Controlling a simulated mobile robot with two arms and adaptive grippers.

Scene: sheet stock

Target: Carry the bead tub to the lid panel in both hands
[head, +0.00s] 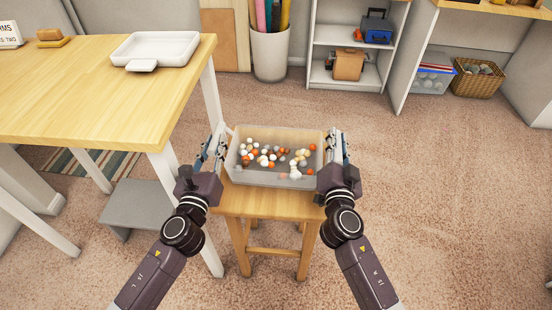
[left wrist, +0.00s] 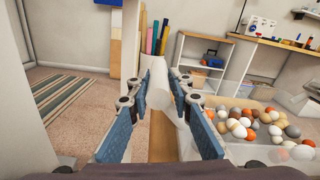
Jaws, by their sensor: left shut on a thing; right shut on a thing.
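The bead tub (head: 275,178) is a clear box with white, orange, brown and cream beads in it. It is level over the wooden stool (head: 270,203); I cannot tell whether its base touches the seat. My left gripper (head: 222,143) is shut on the tub's left end, and my right gripper (head: 335,147) is shut on its right end. In the left wrist view the tub (left wrist: 235,92) is at the right, with a pale handle-like part (left wrist: 180,88) between the blue finger pads. A white shallow panel with a front tab (head: 155,50), possibly the lid panel, lies on the table.
The wooden table (head: 90,95) is at the left, its near right corner and leg close to my left arm. A grey step (head: 145,205) stands beneath it. Carpet to the right is clear.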

